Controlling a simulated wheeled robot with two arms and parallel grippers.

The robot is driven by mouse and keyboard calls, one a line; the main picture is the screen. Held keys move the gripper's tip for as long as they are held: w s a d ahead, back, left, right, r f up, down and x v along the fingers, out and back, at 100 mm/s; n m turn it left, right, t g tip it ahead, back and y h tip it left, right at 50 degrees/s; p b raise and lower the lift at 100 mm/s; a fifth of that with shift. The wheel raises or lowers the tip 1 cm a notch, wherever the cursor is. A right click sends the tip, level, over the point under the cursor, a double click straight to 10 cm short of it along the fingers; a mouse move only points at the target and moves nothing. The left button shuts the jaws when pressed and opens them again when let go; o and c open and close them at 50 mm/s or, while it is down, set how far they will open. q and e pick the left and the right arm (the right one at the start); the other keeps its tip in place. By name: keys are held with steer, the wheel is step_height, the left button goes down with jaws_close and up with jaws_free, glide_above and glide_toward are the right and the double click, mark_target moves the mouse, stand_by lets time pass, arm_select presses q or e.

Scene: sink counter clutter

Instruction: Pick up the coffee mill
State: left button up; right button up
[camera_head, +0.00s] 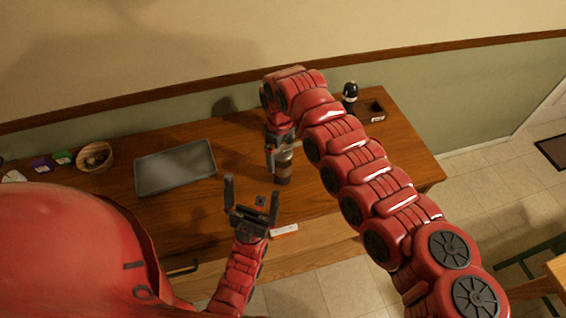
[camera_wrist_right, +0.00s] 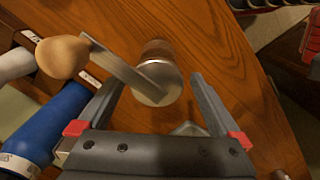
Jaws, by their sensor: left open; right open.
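The coffee mill (camera_head: 283,164) stands upright on the wooden counter in the head view, partly behind my right wrist. In the right wrist view its round metal top (camera_wrist_right: 158,84) shows from above, with a flat metal crank (camera_wrist_right: 120,64) ending in a wooden knob (camera_wrist_right: 62,57) to the left. My right gripper (camera_wrist_right: 155,83) is open, its fingers on either side of the mill's top in the picture; contact cannot be told. My left gripper (camera_head: 252,190) is open and empty, fingers up, near the counter's front edge, left of and nearer than the mill.
A grey tray (camera_head: 175,168) and a wicker bowl (camera_head: 95,157) lie left on the counter. A dark bottle (camera_head: 349,97) and a small wooden box (camera_head: 373,111) stand at the back right. A blue container (camera_wrist_right: 45,125) is beside the right gripper. A white item (camera_head: 285,230) lies near the front edge.

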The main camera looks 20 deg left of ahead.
steer(key=f, duration=0.1)
steer(key=f+p, duration=0.2)
steer(key=shift+d+f, duration=0.25)
steer(key=shift+f, duration=0.1)
steer(key=shift+w+f, duration=0.1)
steer(key=shift+f, duration=0.45)
jaws_close()
